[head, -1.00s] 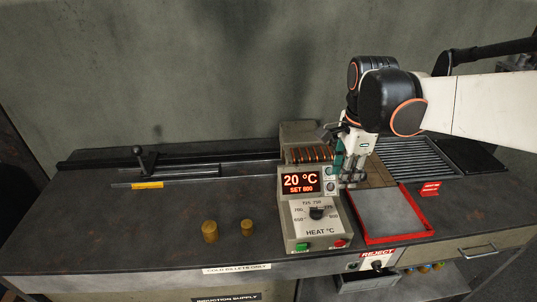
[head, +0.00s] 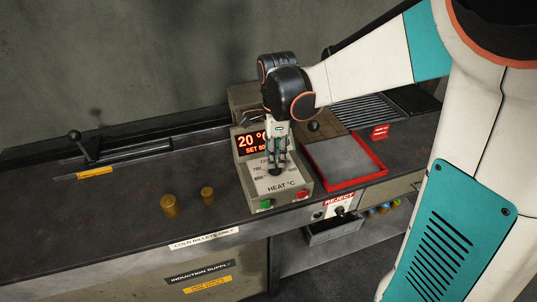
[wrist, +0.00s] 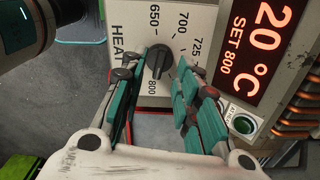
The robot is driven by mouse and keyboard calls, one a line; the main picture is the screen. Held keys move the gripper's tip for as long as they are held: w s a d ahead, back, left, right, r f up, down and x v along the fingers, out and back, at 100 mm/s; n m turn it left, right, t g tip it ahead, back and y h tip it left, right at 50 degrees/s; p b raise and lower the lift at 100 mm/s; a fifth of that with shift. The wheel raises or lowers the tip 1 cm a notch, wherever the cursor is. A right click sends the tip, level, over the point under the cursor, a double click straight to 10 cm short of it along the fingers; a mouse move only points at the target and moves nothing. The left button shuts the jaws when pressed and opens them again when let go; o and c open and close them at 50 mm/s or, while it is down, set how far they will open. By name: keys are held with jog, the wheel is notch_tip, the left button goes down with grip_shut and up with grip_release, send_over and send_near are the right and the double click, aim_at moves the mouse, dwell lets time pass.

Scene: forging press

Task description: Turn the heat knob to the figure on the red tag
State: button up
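The heat knob (wrist: 158,60) is black and sits on the pale HEAT °C dial plate (wrist: 140,30), with figures such as 650, 700, 725 and 800 around it. The display (wrist: 258,40) reads 20 °C, SET 800. My gripper (head: 278,163) is over the dial, pointing down, and covers part of it in the head view. In the wrist view my gripper (wrist: 160,72) is open, its teal-padded fingers on either side of the knob with gaps visible. The red tag (head: 380,132) stands behind the red-rimmed tray; its figure is too small to read.
The red-rimmed tray (head: 384,168) is right of the heat unit. Two brass billets (head: 170,206) stand to its left. Green (head: 266,204) and red (head: 302,195) buttons sit on its front. The bench between billets and rail is clear.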

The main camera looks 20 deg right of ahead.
jog(key=shift+f+b, duration=0.3)
jog(key=shift+f, duration=1)
jog(key=shift+c, duration=0.5)
grip_shut()
